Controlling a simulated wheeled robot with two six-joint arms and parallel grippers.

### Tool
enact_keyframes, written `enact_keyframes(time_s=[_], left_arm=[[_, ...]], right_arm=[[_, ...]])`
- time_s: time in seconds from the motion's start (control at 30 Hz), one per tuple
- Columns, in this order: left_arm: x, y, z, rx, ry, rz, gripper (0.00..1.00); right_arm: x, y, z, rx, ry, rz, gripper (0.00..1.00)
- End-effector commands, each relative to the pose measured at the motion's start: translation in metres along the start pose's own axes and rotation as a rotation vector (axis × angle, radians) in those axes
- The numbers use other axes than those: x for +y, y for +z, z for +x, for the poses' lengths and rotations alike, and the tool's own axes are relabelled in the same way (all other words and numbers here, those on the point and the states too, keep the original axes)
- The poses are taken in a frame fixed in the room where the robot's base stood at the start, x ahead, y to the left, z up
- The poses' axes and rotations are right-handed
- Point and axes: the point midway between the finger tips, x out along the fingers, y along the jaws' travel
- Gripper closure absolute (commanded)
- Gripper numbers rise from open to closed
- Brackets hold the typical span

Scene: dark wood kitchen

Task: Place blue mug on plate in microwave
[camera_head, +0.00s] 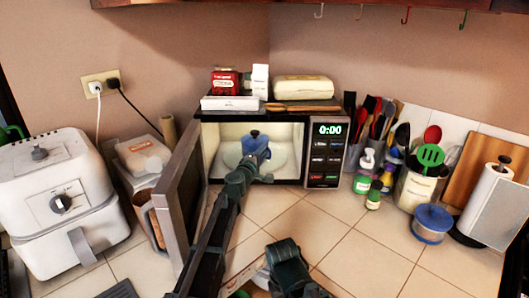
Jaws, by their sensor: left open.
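The blue mug (250,141) is inside the open microwave (325,165), on or just above a pale round plate (231,157). My left gripper (260,155) reaches in through the microwave's front, close to the mug. Its jaws are open, and the gripper hides part of the mug and plate. I cannot tell whether they touch the mug. A dark part of my right arm (286,262) shows at the bottom middle; its fingers cannot be made out.
The microwave door (178,195) stands open on the left, beside my left arm. A white air fryer (62,200) is at far left. Bottles (364,170), a utensil holder (415,188) and a paper towel roll (486,197) stand right. The tiled counter in front is largely clear.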

Motion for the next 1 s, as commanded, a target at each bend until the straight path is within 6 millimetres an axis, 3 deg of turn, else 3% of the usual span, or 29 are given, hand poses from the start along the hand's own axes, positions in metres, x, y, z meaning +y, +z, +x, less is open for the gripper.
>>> enact_keyframes(time_s=[0.5, 0.67, 1.0], left_arm=[[0.000, 0.001, -0.100, 0.001, 0.000, 0.000, 0.57], [0.000, 0.000, -0.112, 0.001, 0.000, 0.000, 0.57], [0.000, 0.000, -0.111, 0.000, 0.000, 0.000, 0.57]], right_arm=[[0.000, 0.000, 0.001, 0.000, 0.000, 0.000, 0.50], [0.000, 0.000, 0.001, 0.000, 0.000, 0.000, 0.50], [0.000, 0.000, 0.001, 0.000, 0.000, 0.000, 0.50]])
